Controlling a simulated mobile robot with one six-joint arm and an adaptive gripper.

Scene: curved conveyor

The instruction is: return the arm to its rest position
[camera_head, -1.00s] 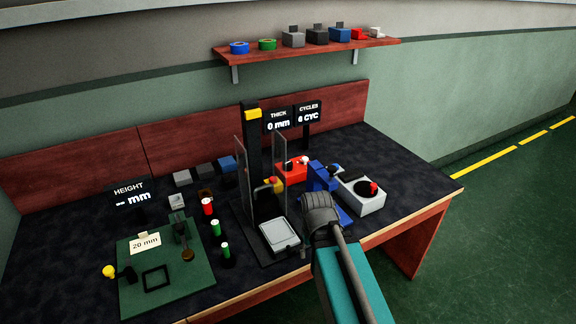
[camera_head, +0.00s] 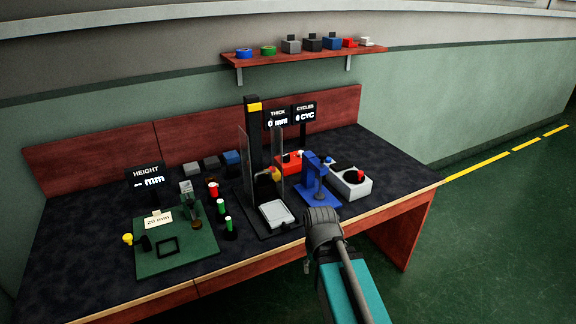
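My arm, with a dark grey joint and a teal link, rises from the bottom of the view, right of centre. Its dark end (camera_head: 322,228) is near the front edge of the workbench (camera_head: 85,240), in front of the blue press. The gripper's fingers are hidden or too small to make out, so I cannot tell whether they are open or shut. No held object shows.
A blue press (camera_head: 316,182), a red device (camera_head: 288,162) and a grey box with a dial (camera_head: 351,182) stand behind the arm. A black column station with a white plate (camera_head: 276,214) is left of it. A green board (camera_head: 176,248) lies further left. Green floor (camera_head: 500,240) is clear at right.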

